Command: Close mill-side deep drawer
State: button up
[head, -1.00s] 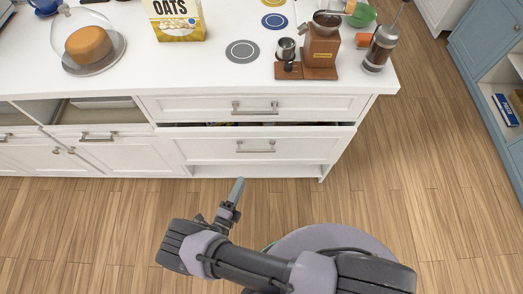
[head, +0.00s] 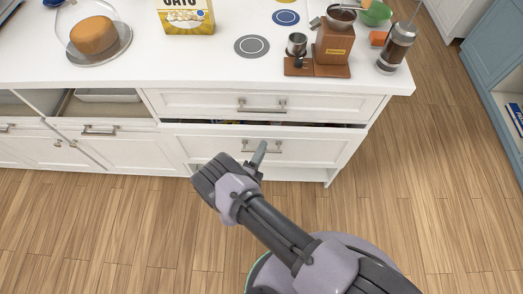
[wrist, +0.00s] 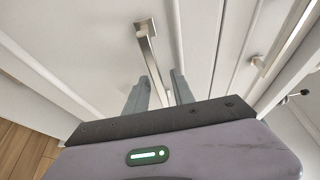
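The deep drawer (head: 310,151) is the lower, taller white front under the wooden coffee mill (head: 333,45). It stands slightly out, with a dark gap along its top edge where some contents show. Its metal bar handle (head: 273,150) is partly behind my gripper (head: 259,155) in the head view. In the wrist view, the handle (wrist: 153,62) runs down between the two grey fingers of my gripper (wrist: 160,92). The fingers are apart. I cannot tell whether they touch the handle or the drawer front.
A shallow drawer (head: 205,102) above looks shut; its handle (head: 262,106) sticks out. Open compartments (head: 105,108) lie to the left. The countertop (head: 200,67) holds a French press (head: 396,48), an oats box and a cake dome. Wooden floor (head: 420,180) to the right is clear.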

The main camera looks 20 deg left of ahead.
grip_shut()
dwell(1.2)
